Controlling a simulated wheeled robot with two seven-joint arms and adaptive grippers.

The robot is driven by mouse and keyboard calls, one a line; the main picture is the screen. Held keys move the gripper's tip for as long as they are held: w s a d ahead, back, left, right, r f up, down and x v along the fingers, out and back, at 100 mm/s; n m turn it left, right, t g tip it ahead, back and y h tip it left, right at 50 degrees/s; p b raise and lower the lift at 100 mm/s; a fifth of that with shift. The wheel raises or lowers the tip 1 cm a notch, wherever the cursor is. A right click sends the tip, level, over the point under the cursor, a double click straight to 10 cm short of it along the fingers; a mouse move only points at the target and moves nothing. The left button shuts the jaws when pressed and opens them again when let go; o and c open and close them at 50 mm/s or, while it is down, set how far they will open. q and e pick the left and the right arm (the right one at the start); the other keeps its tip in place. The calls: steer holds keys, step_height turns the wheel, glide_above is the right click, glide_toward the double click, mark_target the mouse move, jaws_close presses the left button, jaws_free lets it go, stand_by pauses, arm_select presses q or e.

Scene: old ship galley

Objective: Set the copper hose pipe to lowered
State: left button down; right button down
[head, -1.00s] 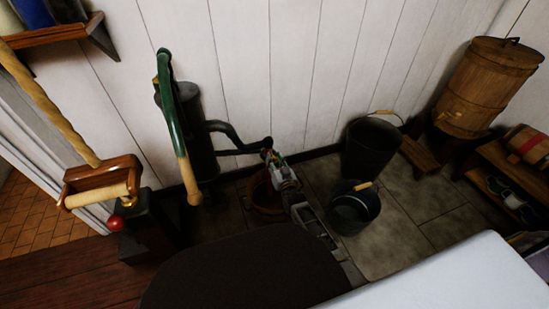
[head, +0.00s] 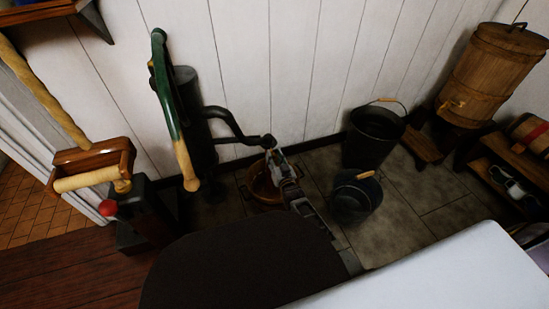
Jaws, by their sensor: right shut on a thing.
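A dark, curved pipe (head: 225,117) comes out of the side of the hand pump (head: 196,125) and ends over the floor; it looks nearly black, and no other hose pipe shows. My right gripper (head: 272,154) is at the pipe's free end, with its arm reaching up from below. It is shut on that end. The fingertips are small and partly merge with the pipe end. My left gripper is not in view.
A brown basin (head: 259,192) stands under the pipe end, partly behind my right arm. Two dark buckets, a larger one (head: 372,145) and a smaller one (head: 352,203), stand to the right. The pump's green handle (head: 165,95) hangs at left. Grey floor shows beyond the buckets.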

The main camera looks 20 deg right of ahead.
steer(key=shift+s+f, duration=0.1)
steer(key=shift+f, duration=0.15)
steer(key=c, duration=1)
jaws_free()
steer(key=shift+f, duration=0.1)
steer(key=shift+c, duration=0.2)
steer(key=shift+o, duration=0.2)
steer(key=s, duration=1.2)
steer(key=shift+d, duration=0.25)
